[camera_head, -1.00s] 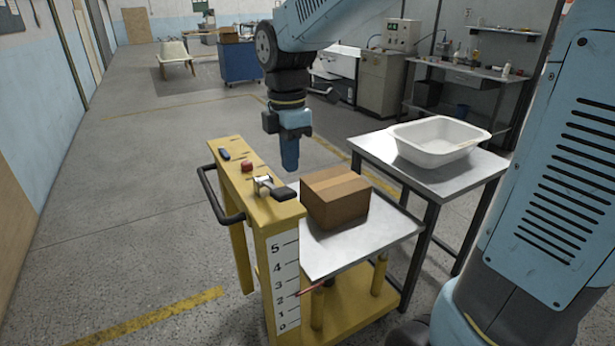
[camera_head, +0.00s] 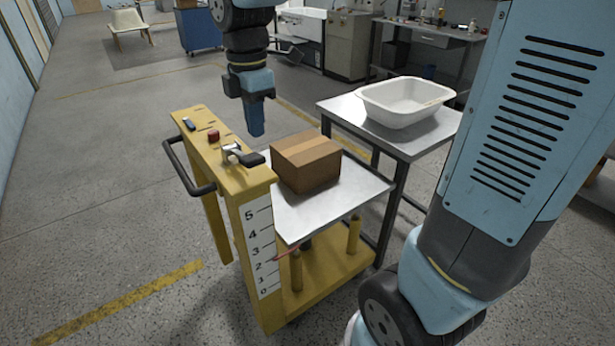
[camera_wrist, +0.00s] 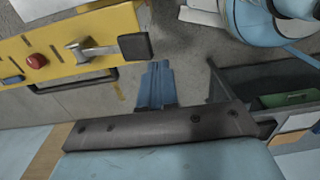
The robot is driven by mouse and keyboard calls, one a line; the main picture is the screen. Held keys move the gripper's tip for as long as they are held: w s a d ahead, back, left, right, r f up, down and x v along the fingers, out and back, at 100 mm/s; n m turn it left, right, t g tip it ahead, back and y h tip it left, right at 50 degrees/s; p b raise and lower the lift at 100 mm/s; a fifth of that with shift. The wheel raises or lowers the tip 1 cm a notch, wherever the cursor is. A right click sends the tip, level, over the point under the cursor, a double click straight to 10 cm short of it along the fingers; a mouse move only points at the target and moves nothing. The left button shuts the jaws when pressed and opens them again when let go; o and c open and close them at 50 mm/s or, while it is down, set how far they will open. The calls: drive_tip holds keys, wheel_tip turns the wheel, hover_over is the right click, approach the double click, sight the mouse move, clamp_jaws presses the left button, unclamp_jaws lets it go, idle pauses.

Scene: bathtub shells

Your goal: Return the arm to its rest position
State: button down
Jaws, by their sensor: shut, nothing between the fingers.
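My gripper (camera_head: 256,120) hangs from my arm above the yellow lift cart, pointing down. Its blue fingers are together with nothing between them. In the wrist view my gripper (camera_wrist: 158,82) shows as closed blue fingers over grey floor. The fingertips are apart from the cart's lever (camera_head: 240,155) and from the cardboard box (camera_head: 305,160), which sits on the cart's metal platform (camera_head: 340,200). In the wrist view the lever (camera_wrist: 95,50) with its black handle lies at upper left, beside the fingers.
The yellow cart (camera_head: 235,185) has a black push handle (camera_head: 190,180), a red button (camera_head: 213,135) and a number scale (camera_head: 259,245). A white basin (camera_head: 403,102) stands on a metal table (camera_head: 345,108) behind the box. Open floor (camera_head: 90,190) lies to the left.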

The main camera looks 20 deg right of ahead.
drive_tip(key=s+d+r+m+t, duration=0.2)
drive_tip(key=s+d+m, duration=0.4)
drive_tip(key=m, duration=0.5)
drive_tip(key=s+d+r+m+t, duration=0.2)
drive_tip(key=s+d+m, duration=0.4)
drive_tip(key=d+m, duration=0.4)
drive_tip(key=shift+s+m+t, duration=0.35)
drive_tip(key=shift+m+t, duration=0.05)
drive_tip(key=shift+t, duration=0.5)
drive_tip(key=shift+d, duration=0.1)
